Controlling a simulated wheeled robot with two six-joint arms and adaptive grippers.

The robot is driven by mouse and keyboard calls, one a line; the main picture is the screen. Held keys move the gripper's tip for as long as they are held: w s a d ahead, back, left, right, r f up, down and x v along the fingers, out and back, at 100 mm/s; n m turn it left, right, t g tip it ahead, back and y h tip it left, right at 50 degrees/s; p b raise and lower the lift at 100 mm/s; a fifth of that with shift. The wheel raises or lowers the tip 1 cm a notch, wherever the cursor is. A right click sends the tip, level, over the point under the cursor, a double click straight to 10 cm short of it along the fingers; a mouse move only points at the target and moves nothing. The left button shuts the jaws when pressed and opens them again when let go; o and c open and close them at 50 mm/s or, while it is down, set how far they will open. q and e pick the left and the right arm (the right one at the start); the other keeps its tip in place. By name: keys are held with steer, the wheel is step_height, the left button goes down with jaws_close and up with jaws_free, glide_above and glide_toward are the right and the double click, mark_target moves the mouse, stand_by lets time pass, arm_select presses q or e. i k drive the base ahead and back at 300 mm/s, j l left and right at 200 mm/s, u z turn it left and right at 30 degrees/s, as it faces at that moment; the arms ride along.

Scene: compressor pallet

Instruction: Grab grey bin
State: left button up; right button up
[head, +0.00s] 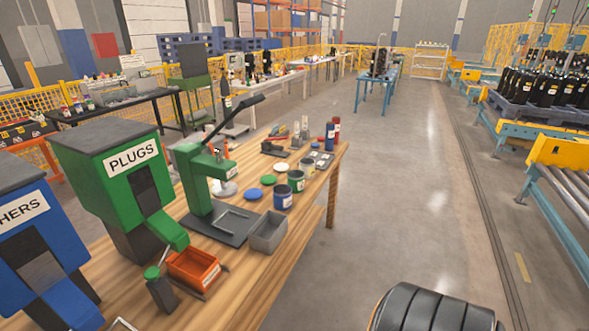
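The grey bin (273,240) is a small open box on the wooden workbench (262,290), near the bench's right edge. It stands at the right side of the dark base plate of the green press (196,180). Its near and right walls show, and it looks empty, though its floor is only partly visible. Neither of my grippers is in the head view, so I cannot see their state or their distance from the bin.
An orange bin (194,270) stands left of the grey bin. Paint cans (283,197) and lids lie beyond it. A green PLUGS dispenser (118,180) and a blue dispenser (45,250) occupy the left. The floor right of the bench is open.

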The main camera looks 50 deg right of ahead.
mark_target(265, 237)
steer(key=z, duration=1.35)
steer(key=i+l, duration=0.15)
